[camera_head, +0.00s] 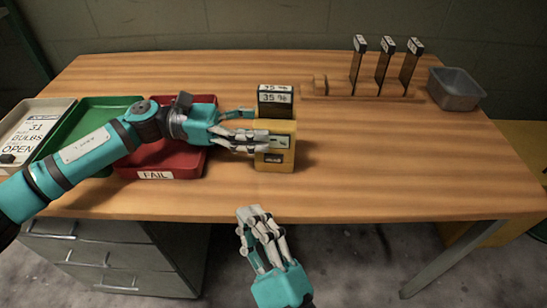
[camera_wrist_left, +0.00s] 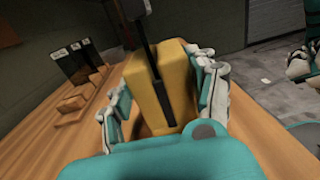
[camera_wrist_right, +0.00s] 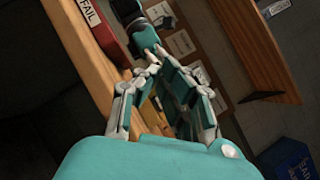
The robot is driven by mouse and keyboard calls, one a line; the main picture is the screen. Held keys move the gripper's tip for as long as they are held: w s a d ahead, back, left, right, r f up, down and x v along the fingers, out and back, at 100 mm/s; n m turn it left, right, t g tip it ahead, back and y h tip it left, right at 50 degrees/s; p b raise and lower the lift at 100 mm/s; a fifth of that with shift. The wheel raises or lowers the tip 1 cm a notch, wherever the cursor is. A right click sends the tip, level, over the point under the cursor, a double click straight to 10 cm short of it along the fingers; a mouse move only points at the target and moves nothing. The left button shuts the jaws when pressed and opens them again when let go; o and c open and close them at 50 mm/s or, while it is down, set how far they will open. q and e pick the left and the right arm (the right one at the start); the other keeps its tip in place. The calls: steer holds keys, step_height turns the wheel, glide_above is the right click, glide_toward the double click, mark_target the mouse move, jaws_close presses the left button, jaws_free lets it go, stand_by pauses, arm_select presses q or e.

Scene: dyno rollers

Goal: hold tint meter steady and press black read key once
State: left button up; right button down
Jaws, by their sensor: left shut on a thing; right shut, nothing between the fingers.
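The yellow tint meter (camera_head: 288,130) stands upright on the wooden table, with a dark plate marked 35 % (camera_head: 276,98) in its top. Its front shows a small pale display and a dark patch (camera_head: 272,158) below it, perhaps the black read key. My left gripper (camera_head: 255,128) is shut on the meter from the left; in the left wrist view its fingers lie on both sides of the yellow body (camera_wrist_left: 172,75). My right gripper (camera_head: 256,213) is shut and empty, in front of the table's front edge and apart from the meter. It also shows in the right wrist view (camera_wrist_right: 155,68).
A red FAIL tray (camera_head: 160,174) lies under my left arm. A green tray (camera_head: 85,125) and a white bulbs tray (camera_head: 30,128) lie farther left. A wooden rack (camera_head: 340,90) with 3 plates and a grey bin (camera_head: 455,90) stand back right. The table's right front is clear.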

steer(key=shift+d+m+t+h, duration=0.3)
steer(key=shift+m+h, duration=0.35)
steer(key=shift+m, duration=0.45)
steer(key=shift+d+m+t+h, duration=0.15)
steer(key=shift+d+m+h, duration=0.1)
steer(key=shift+m+h, duration=0.65)
steer(key=shift+d+m+t+h, duration=0.3)
steer(key=shift+m+h, duration=0.15)
steer(key=shift+m, duration=0.85)
steer(key=shift+w, duration=0.1)
glide_toward(274, 159)
steer(key=shift+w+a+r, duration=0.9)
steer(key=shift+w+a, duration=0.05)
steer(key=shift+w, duration=0.2)
steer(key=shift+w+a+r, duration=0.9)
steer(key=shift+w+a, duration=0.1)
steer(key=shift+w, duration=0.15)
steer(key=shift+w, duration=0.4)
